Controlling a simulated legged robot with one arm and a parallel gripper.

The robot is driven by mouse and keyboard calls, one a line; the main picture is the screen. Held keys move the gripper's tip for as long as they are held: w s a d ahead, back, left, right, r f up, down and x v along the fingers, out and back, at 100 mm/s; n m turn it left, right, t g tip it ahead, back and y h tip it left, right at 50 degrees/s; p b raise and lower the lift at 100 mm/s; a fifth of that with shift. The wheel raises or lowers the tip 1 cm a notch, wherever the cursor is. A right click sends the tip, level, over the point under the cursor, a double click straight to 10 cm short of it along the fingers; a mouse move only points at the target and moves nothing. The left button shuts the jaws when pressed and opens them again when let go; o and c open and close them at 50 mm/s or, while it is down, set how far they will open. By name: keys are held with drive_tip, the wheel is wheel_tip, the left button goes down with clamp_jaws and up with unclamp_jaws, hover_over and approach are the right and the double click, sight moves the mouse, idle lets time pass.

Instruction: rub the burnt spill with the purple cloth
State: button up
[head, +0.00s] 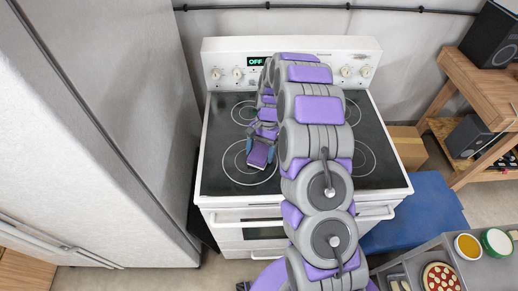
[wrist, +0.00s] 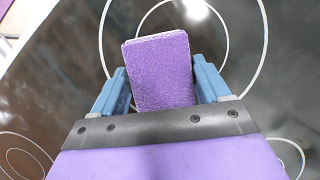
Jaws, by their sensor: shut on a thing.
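The purple cloth (wrist: 160,72) is a folded, textured block held between the blue fingers of my gripper (wrist: 161,66). In the head view the purple cloth (head: 258,156) shows under my gripper (head: 261,147), over the front left burner ring of the black glass cooktop (head: 222,180). I cannot tell whether the cloth touches the glass. In the wrist view the cooktop (wrist: 60,60) looks dark with faint brownish tones and white rings. I cannot make out a distinct burnt spill; my arm and the cloth hide part of the surface.
The white stove has a back panel (head: 225,60) with knobs and a display reading OFF. A tall pale cabinet or fridge (head: 110,120) stands close on the left. On the right are a blue box (head: 420,210), a wooden shelf (head: 475,85) and a grey counter (head: 420,262) with food items.

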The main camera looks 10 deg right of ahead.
drive_tip(key=shift+s+d+f, duration=0.1)
drive_tip(key=shift+s, duration=0.5)
drive_tip(key=shift+w+a+p, duration=0.2)
drive_tip(key=shift+w+p, duration=0.55)
drive_tip(key=shift+w, duration=0.85)
drive_tip(key=o, duration=0.5)
drive_tip(key=shift+r+p, duration=0.3)
drive_tip(key=shift+r, duration=0.05)
drive_tip(key=c, duration=0.9)
drive_tip(key=shift+r, duration=0.1)
drive_tip(key=shift+r, duration=0.1)
drive_tip(key=shift+f, duration=0.2)
